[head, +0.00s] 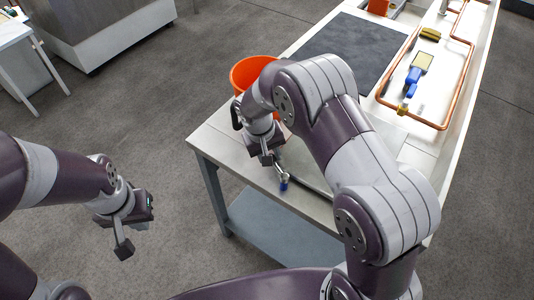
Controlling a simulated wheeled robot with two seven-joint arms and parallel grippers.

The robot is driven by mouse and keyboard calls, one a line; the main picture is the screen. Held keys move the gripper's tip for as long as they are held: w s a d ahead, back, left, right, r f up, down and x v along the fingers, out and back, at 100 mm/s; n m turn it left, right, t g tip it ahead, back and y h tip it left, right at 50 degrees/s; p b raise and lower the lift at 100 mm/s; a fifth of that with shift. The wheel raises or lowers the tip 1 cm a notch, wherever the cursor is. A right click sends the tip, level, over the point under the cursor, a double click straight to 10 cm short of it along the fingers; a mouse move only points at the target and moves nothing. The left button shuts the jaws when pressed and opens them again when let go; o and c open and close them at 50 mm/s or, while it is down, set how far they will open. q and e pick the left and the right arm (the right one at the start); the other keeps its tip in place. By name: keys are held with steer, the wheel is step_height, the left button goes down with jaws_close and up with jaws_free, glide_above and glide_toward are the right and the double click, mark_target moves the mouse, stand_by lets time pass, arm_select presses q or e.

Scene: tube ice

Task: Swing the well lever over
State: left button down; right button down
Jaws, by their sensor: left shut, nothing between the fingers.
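A small metal lever-like part (281,172) with a blue end (284,184) shows at the near left end of the bench; I take it to be the well lever, though my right arm partly hides the area. My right gripper (267,159) is just up and left of it, pointing down. Whether its fingers touch the lever or are open cannot be seen. My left gripper (124,249) is shut and empty, over the floor left of the bench and well apart from it.
An orange bucket (251,72) stands behind my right wrist. A dark mat (345,50) covers the bench's far left part. A copper pipe loop (461,70) surrounds a blue-handled brush (416,74) at right. A lower shelf (280,228) sits under the bench. Grey floor is free at left.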

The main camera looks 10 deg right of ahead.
steer(key=c, duration=0.8)
jaws_free()
steer(key=shift+r, duration=0.1)
steer(key=r, duration=0.4)
steer(key=a+r+p, duration=0.1)
steer(key=r, duration=0.3)
steer(key=a+r+p, duration=0.1)
steer(key=r, duration=0.3)
steer(key=shift+s+a+r, duration=0.2)
steer(key=shift+s+a, duration=0.05)
